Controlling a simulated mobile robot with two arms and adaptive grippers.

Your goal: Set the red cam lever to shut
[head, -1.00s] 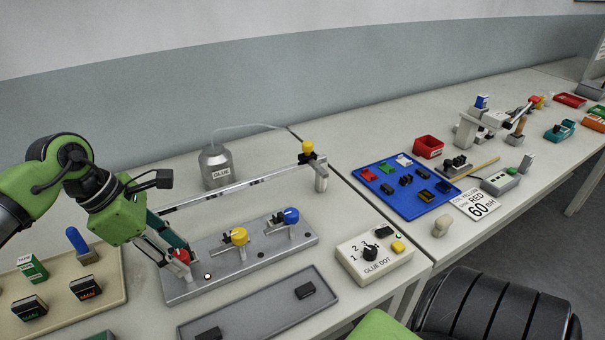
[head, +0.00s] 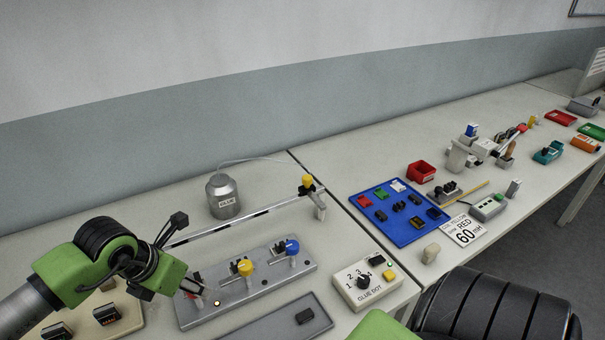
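A grey fixture plate (head: 272,279) bears a row of cam levers. The yellow-knobbed lever (head: 245,268) and the blue-knobbed lever (head: 292,246) are in clear view. The red cam lever (head: 191,295) is at the plate's left end, mostly hidden by my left gripper; only a bit of red shows. My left gripper (head: 198,286) comes in low from the left, with its fingers at the red lever. Whether they touch it or are closed on it cannot be made out. My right gripper is out of view.
A glue can (head: 222,197) and a metal rail (head: 240,217) stand behind the plate. A beige tray (head: 128,319) is under my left arm.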

